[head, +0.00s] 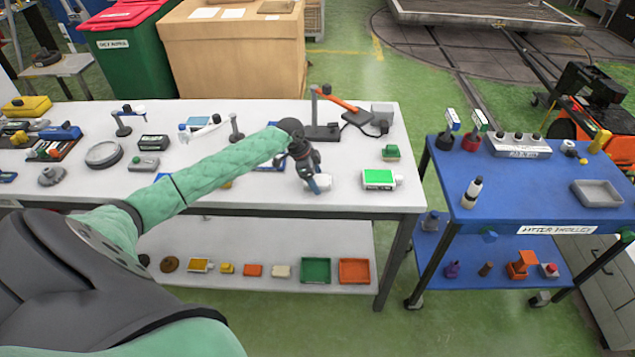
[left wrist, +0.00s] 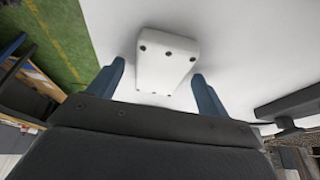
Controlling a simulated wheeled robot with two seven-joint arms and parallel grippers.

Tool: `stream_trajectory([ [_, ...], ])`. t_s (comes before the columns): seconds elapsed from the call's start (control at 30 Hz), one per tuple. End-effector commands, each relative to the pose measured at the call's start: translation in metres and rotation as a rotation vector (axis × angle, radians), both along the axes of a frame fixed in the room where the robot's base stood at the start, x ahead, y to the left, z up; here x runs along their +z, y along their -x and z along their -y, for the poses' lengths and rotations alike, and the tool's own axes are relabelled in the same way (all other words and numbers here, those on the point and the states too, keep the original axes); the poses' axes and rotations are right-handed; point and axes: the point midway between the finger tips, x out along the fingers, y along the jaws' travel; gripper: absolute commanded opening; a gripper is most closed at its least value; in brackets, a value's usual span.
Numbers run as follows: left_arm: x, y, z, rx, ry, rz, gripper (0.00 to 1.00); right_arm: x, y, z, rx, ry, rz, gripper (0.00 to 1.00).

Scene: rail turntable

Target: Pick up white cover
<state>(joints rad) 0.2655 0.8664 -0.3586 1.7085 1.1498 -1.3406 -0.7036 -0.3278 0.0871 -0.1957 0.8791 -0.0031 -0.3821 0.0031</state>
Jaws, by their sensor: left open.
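The white cover (left wrist: 165,62) is a small pale block with dark screw holes in its face, lying on the white tabletop. In the left wrist view it sits between and just beyond the two blue fingertips of my left gripper (left wrist: 160,82), with a gap on each side. In the head view my left gripper (head: 318,184) reaches down over the table near its front edge. The cover (head: 322,184) shows there only in part, mostly hidden by the gripper. My left gripper is open and holds nothing. My right gripper is not in view.
Several tools crowd the left. A blue trolley (head: 510,180) stands at the right, across a gap.

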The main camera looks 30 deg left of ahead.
Motion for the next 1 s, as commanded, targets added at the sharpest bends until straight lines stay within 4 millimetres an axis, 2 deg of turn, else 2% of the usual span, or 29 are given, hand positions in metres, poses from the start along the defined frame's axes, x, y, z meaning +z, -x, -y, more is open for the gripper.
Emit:
stream_trajectory([
  [0.7,-0.0047,0.0002,-0.0001,0.0,0.0,0.0,0.78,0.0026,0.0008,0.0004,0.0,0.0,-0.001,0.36],
  [0.77,-0.0047,0.0002,-0.0001,0.0,0.0,0.0,0.68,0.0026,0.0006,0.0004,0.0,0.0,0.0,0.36],
  [1.0,-0.0047,0.0001,-0.0002,0.0,0.0,0.0,0.21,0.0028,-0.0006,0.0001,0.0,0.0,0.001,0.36],
])
